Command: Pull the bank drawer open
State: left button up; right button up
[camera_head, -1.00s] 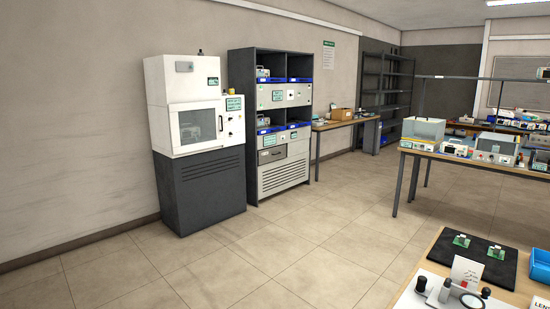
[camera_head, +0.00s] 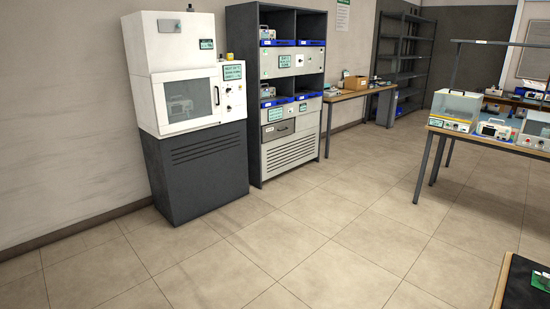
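The bank is a dark grey rack (camera_head: 242,110) against the left wall, with cubbies, light panels and blue trays. Its drawer (camera_head: 278,130) has a grey front with a dark handle and sits below the lower cubbies, above a white vented panel. The drawer looks shut. Neither of my grippers shows in the head view, so I cannot see whether they are open or shut. No part of my arms is near the rack in the picture.
A white and dark grey cabinet (camera_head: 193,175) stands just left of the rack. A wooden table (camera_head: 350,95) is right of it. A workbench (camera_head: 480,138) is at right, and a bench corner (camera_head: 499,285) at lower right. The tiled floor (camera_head: 310,225) before the rack is clear.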

aim_at(271, 128)
jog(key=i, duration=5.1)
jog(key=i+u, duration=0.1)
jog(key=i, duration=0.8)
jog(key=i+l+u, duration=0.1)
jog(key=i, duration=0.85)
jog(key=l, duration=0.1)
